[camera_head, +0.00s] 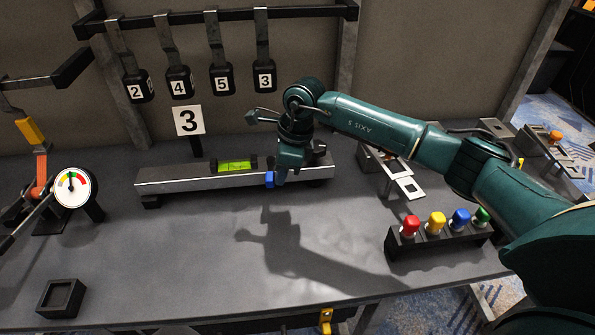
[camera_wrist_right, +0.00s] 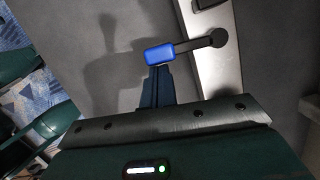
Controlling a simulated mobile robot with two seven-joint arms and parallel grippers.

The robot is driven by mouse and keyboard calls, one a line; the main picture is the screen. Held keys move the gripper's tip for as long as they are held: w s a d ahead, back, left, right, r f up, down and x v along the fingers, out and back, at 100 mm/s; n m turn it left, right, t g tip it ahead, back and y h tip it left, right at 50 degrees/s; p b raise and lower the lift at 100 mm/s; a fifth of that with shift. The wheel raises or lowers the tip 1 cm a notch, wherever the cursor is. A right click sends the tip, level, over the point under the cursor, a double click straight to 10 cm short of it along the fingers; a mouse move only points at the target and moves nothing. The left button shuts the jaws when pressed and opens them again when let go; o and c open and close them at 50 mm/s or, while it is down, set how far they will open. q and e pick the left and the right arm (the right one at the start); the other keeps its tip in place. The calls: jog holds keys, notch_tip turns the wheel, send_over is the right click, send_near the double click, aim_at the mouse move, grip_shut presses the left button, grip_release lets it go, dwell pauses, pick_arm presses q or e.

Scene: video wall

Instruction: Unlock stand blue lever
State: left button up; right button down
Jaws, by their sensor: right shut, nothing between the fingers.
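The blue lever (camera_head: 270,179) sits at the front face of the metal stand bar (camera_head: 205,182). In the right wrist view the blue lever handle (camera_wrist_right: 159,54) is on a dark arm that runs to a round pivot (camera_wrist_right: 218,38) on the bar. My right gripper (camera_head: 281,182) points down beside the blue handle and is shut with nothing in it. In the wrist view its closed fingertips (camera_wrist_right: 159,70) are right at the handle's edge; I cannot tell whether they touch it. My left gripper is not in view.
A green spirit level (camera_head: 237,166) lies on the bar. Several numbered black weights (camera_head: 179,84) hang behind. A gauge (camera_head: 72,187) stands at left and a row of coloured buttons (camera_head: 436,223) at right. The front middle of the table (camera_head: 200,270) is clear.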

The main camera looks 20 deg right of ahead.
jog(key=shift+a+m, duration=0.3)
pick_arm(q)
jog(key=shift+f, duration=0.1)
pick_arm(e)
jog(key=shift+w+d, duration=0.1)
jog(key=shift+w, duration=0.05)
pick_arm(q)
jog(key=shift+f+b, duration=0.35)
jog(key=shift+b, duration=0.1)
pick_arm(e)
jog(key=shift+w+d, duration=0.4)
jog(key=shift+w, duration=0.15)
